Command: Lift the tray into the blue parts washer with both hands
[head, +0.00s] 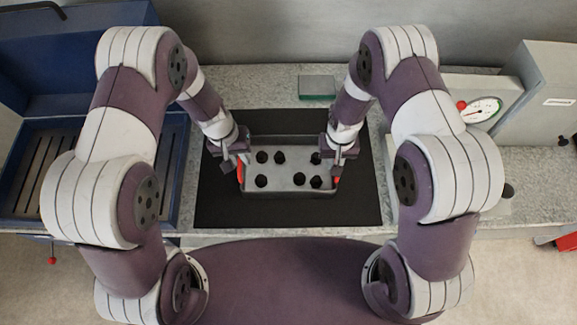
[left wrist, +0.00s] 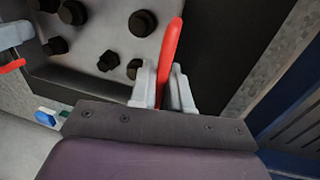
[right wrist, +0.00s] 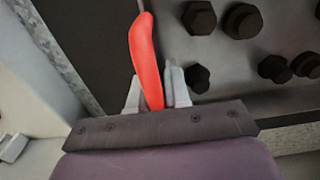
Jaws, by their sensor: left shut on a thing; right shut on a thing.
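The grey metal tray (head: 288,187) sits over the black mat in the middle of the bench, with several black bolts in it. It has a red handle at each end. My left gripper (head: 239,163) is shut on the left red handle (left wrist: 170,50). My right gripper (head: 337,163) is shut on the right red handle (right wrist: 147,55). Whether the tray touches the mat cannot be told. The blue parts washer (head: 88,128) stands at the left with its lid raised and a slatted floor inside; my left arm hides part of it.
The black mat (head: 220,207) lies on the grey speckled bench (head: 240,85). A green-edged grey block (head: 317,87) lies behind the tray. A dial gauge (head: 481,110) and a grey cabinet (head: 545,95) stand at the right.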

